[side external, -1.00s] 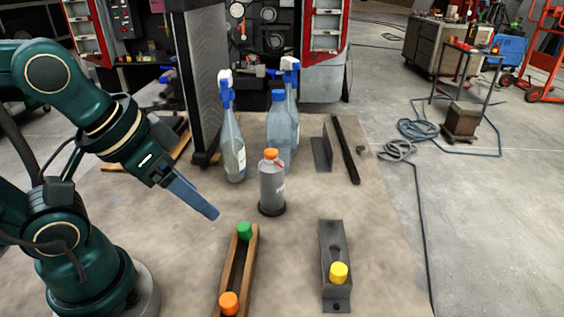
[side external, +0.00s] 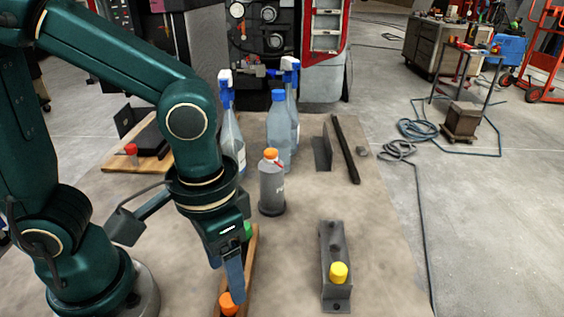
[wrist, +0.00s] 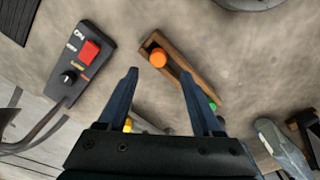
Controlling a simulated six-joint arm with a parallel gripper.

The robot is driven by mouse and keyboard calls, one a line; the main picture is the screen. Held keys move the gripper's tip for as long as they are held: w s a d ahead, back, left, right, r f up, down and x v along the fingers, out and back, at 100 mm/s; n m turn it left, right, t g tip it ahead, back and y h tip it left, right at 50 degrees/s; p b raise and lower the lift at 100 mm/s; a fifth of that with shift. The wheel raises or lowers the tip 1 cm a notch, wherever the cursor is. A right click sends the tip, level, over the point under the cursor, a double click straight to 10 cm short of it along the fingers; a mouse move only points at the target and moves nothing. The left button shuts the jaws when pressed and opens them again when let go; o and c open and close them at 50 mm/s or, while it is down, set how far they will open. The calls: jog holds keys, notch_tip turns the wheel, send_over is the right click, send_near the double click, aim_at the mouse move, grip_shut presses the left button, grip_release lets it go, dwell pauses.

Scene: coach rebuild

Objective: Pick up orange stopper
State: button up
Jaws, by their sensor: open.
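The orange stopper (side external: 228,304) stands at the near end of a narrow wooden rack (side external: 252,262). In the wrist view the orange stopper (wrist: 158,58) lies just beyond my fingertips, between their lines, in the wooden rack (wrist: 183,62). My gripper (side external: 237,292) points down over the rack, its fingers close to the stopper in the side view. In the wrist view my gripper (wrist: 159,75) is open with nothing between the fingers. Whether a finger touches the stopper cannot be told. A green stopper (wrist: 212,106) sits at the rack's other end, partly hidden by a finger.
A grey holder (side external: 333,250) with a yellow stopper (side external: 338,272) stands right of the rack. A grey bottle with an orange cap (side external: 271,155) and spray bottles (side external: 278,125) stand behind. A control box with a red button (wrist: 89,50) shows in the wrist view.

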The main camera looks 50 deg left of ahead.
aim_at(228, 299)
jog(key=shift+s+d+f, duration=0.15)
jog(key=shift+s+f, duration=0.2)
jog(key=shift+f, duration=2.4)
grip_shut()
